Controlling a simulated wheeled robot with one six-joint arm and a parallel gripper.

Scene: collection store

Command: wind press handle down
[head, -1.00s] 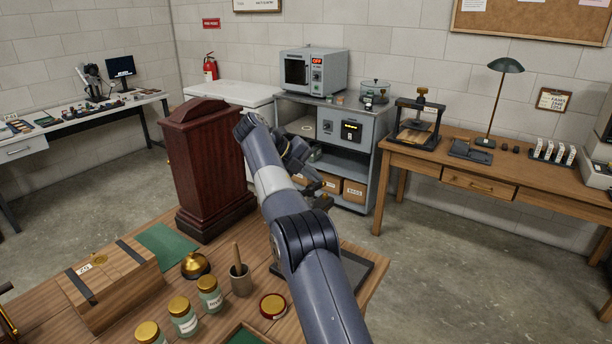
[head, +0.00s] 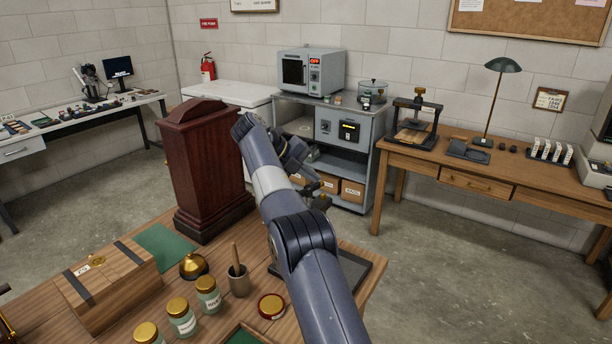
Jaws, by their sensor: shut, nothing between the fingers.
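The press (head: 416,121) stands on the wooden table at the right, against the back wall. It has a dark frame, a brass-coloured handle (head: 419,92) on top and a pale flat base. My gripper (head: 322,198) shows small and dark beyond my arm, in front of the grey cabinet and well to the left of the press. It touches nothing that I can see. Its fingers are partly hidden by my arm and look closed and empty.
A wooden table (head: 440,163) bears the press, a green lamp (head: 503,66) and a rack of white holders (head: 552,150). A grey cabinet (head: 341,163) stands left of it. The near table holds a tall dark-red wooden case (head: 205,170) and jars (head: 208,295). Concrete floor lies open at right.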

